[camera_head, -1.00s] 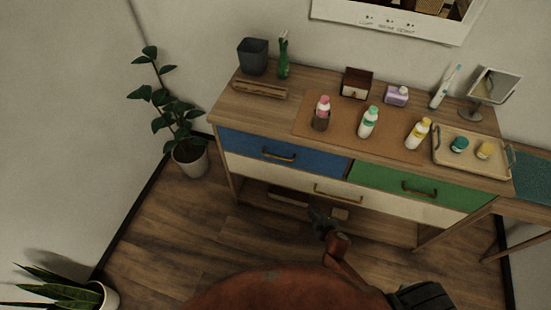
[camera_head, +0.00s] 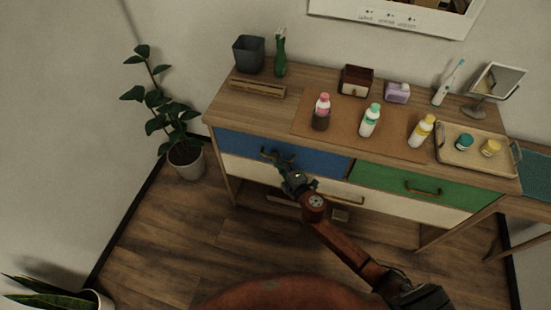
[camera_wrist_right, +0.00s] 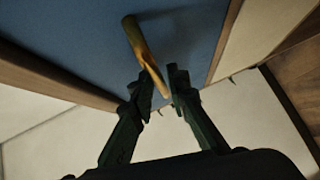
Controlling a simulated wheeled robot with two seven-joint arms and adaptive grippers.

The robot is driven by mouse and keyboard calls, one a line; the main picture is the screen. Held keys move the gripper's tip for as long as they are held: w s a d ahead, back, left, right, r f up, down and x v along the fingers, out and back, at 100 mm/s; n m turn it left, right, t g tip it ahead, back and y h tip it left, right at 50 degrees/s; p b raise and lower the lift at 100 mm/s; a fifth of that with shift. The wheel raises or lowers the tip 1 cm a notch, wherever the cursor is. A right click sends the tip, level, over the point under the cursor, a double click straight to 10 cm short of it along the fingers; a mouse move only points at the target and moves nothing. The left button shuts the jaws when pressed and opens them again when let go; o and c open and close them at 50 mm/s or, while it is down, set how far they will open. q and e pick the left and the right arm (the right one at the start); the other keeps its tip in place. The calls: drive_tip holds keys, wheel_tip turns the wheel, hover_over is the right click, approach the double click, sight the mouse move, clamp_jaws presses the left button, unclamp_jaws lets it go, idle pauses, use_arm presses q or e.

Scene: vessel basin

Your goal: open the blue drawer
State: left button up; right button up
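The blue drawer (camera_head: 320,160) is at the upper left of the dresser front and looks shut. Its brass handle (camera_head: 270,155) is partly covered by my right gripper (camera_head: 284,170), which is in front of the drawer. In the right wrist view the handle (camera_wrist_right: 140,45) runs along the blue drawer front (camera_wrist_right: 80,30). Its near end lies between and just beyond the fingertips of my right gripper (camera_wrist_right: 160,90). The fingers are apart with a gap around the handle; I cannot tell whether either touches it. My left gripper is not in view.
A green drawer (camera_head: 450,189) is to the right, with a cream drawer (camera_head: 245,168) below. Bottles, a cup (camera_head: 249,54) and a tray (camera_head: 445,157) stand on the dresser top (camera_head: 270,110). A potted plant (camera_head: 187,160) stands left; the floor in front is clear.

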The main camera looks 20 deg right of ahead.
drive_tip(key=shift+w+a, duration=0.1)
drive_tip(key=shift+w, duration=0.25)
drive_tip(key=shift+c, duration=0.4)
clamp_jaws()
drive_tip(key=shift+f, duration=0.1)
